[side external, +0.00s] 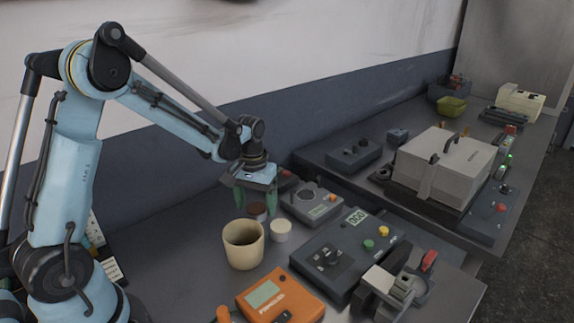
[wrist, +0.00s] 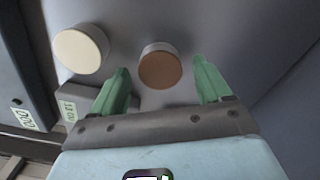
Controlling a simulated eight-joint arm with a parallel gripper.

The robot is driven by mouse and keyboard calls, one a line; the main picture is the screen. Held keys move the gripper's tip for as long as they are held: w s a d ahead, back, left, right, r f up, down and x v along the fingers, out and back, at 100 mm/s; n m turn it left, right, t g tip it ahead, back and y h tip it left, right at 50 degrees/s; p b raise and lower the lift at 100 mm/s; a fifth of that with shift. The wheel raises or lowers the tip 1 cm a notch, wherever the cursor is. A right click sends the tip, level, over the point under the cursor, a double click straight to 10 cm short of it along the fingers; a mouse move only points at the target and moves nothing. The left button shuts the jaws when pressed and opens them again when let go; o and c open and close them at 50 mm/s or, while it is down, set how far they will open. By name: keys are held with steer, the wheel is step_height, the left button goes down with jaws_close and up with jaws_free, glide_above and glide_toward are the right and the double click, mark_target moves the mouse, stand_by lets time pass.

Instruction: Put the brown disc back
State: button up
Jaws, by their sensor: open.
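In the wrist view the two green fingers of my gripper (wrist: 162,70) stand apart, one on each side of the disc in the picture. I see no contact, and I cannot tell the exact height gap.
A cream-topped cylinder (side external: 281,231) stands close by, and the tall cream cup (side external: 243,246) stands in front. A grey scale-like device (side external: 311,204), a dark control box (side external: 340,252) and an orange meter (side external: 281,298) crowd the right and front. The table behind the cup, to the left, is clear.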

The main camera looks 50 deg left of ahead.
mark_target(256, 208)
step_height(256, 208, up, 12)
steer(key=s+d+m+t, duration=0.5)
steer(key=s+d+t, duration=0.2)
steer(key=s+d, duration=0.2)
steer(key=shift+s+d, duration=0.2)
steer(key=shift+s, duration=0.65)
